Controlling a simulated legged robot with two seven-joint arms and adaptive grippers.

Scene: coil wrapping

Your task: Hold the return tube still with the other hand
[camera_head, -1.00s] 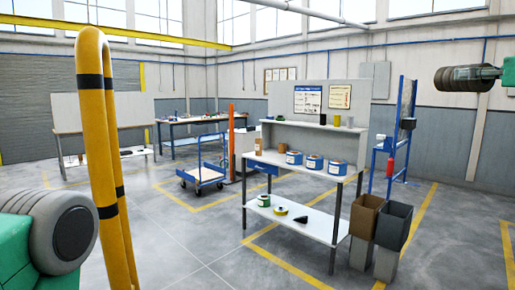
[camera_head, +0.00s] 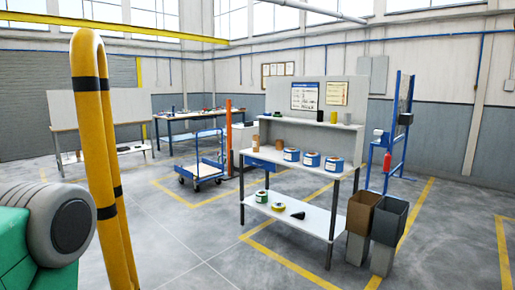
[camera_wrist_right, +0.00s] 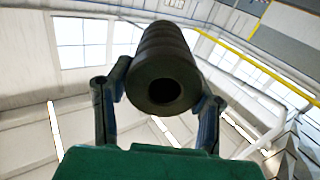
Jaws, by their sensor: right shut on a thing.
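In the right wrist view my right gripper (camera_wrist_right: 160,88) has its dark fingers on both sides of a dark ribbed tube (camera_wrist_right: 165,48). It is shut on this tube, whose hollow end faces the camera. I cannot tell whether this is the return tube. High walls, windows and the ceiling lie behind it. The right arm does not show in the head view. My left gripper is not in view. A green part with a thick grey rounded end stands at the left edge of the head view; it looks like part of my own arm.
A yellow hoop post (camera_head: 87,130) with black bands stands close on the left. A workbench (camera_head: 272,158) holds several blue-labelled coils. Two bins (camera_head: 388,222) stand at its right. A blue cart (camera_head: 205,170) is behind. The floor in front is clear.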

